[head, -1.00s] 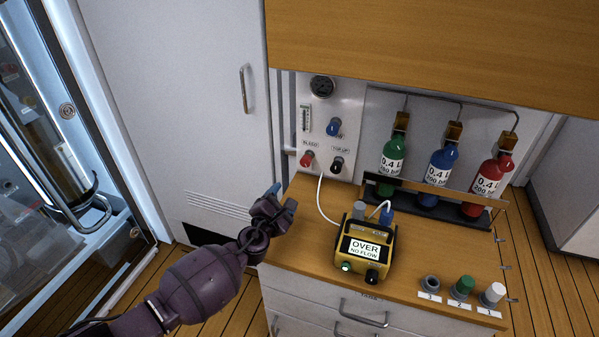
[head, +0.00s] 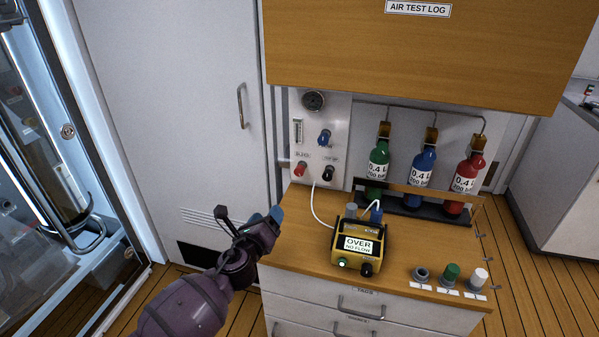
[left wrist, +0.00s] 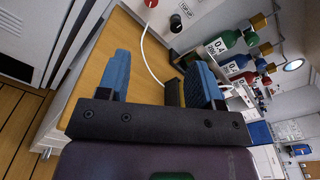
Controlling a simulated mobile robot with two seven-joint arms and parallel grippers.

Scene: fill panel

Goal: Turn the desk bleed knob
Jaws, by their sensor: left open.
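On the white wall panel (head: 340,110) a red knob (head: 300,168) sits under a small label that seems to read BLEED. It also shows at the top edge of the left wrist view (left wrist: 151,3). A black knob (head: 328,172) is beside it on the right, and a blue knob (head: 324,137) is above. My left gripper (head: 267,216) is open and empty at the left edge of the desk, below and left of the red knob and apart from it. Its blue fingers stand apart in the left wrist view (left wrist: 162,76). My right gripper is not in view.
A yellow device (head: 357,247) reading OVER, NO FLOW stands on the wooden desk (head: 300,243), with a white hose curving toward the panel. Green (head: 378,160), blue (head: 423,166) and red (head: 466,175) bottles stand in a rack behind. Three small fittings (head: 451,273) line the front right.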

